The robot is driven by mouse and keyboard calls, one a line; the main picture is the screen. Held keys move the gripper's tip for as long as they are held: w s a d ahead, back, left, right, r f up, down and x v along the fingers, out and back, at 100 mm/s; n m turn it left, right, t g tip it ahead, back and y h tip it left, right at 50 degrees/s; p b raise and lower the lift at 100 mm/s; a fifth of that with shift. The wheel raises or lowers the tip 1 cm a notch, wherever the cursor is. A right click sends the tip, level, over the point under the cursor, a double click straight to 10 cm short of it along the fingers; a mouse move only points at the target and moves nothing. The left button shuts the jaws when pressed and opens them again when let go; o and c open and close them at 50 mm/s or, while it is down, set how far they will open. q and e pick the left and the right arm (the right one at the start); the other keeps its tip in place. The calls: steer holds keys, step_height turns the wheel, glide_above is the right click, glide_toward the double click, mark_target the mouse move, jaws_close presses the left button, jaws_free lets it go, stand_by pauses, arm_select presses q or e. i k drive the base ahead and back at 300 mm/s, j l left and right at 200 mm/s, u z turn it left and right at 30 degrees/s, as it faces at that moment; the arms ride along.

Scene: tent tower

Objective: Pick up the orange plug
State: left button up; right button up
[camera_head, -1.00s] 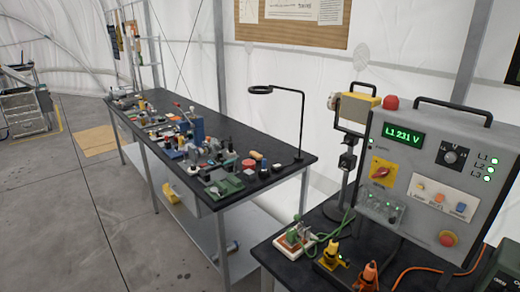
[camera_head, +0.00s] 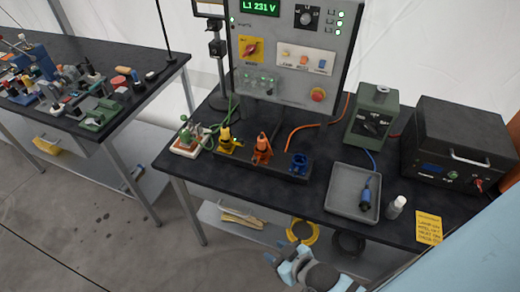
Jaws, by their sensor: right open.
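The orange plug (camera_head: 262,148) stands upright in a dark holder strip (camera_head: 282,168) on the right-hand black table, in front of the grey power panel. A yellow plug (camera_head: 227,142) stands to its left and an empty-looking blue socket (camera_head: 299,163) to its right. My right gripper (camera_head: 303,272) shows at the bottom edge, light blue and grey, low in front of the table and well apart from the orange plug. It is open, with nothing seen in it. My left gripper is not in view.
A grey tray (camera_head: 340,206) holds a blue plug (camera_head: 366,196) with its cable. A white bottle (camera_head: 396,207), a green device (camera_head: 372,118) and a black box (camera_head: 458,145) stand to the right. An orange cable (camera_head: 303,128) lies behind the holder.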

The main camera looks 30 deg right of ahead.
mark_target(262, 142)
steer(key=z, duration=1.25)
